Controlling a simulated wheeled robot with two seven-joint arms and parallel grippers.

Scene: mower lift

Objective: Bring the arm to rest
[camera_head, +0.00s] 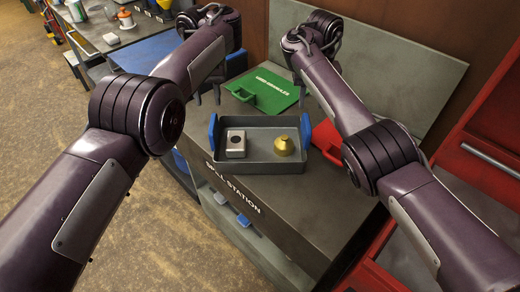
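My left arm comes in from the left, and its forearm runs up to a wrist at the top. The fingers of my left gripper (207,95) hang below it as two dark, separated tips, with nothing seen between them. They are behind and left of a grey tray (277,169) with blue handles. My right arm comes in from the right. Its gripper (300,96) is mostly hidden behind the forearm, with only a dark fingertip showing behind the tray. Neither gripper touches the tray handles.
The tray holds a silver block (236,144) and a brass weight (284,146) on the spill station bench (240,186). A red object (327,139) sits right of the tray. A red cabinet (485,150) stands right; a cluttered table (115,45) stands back left.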

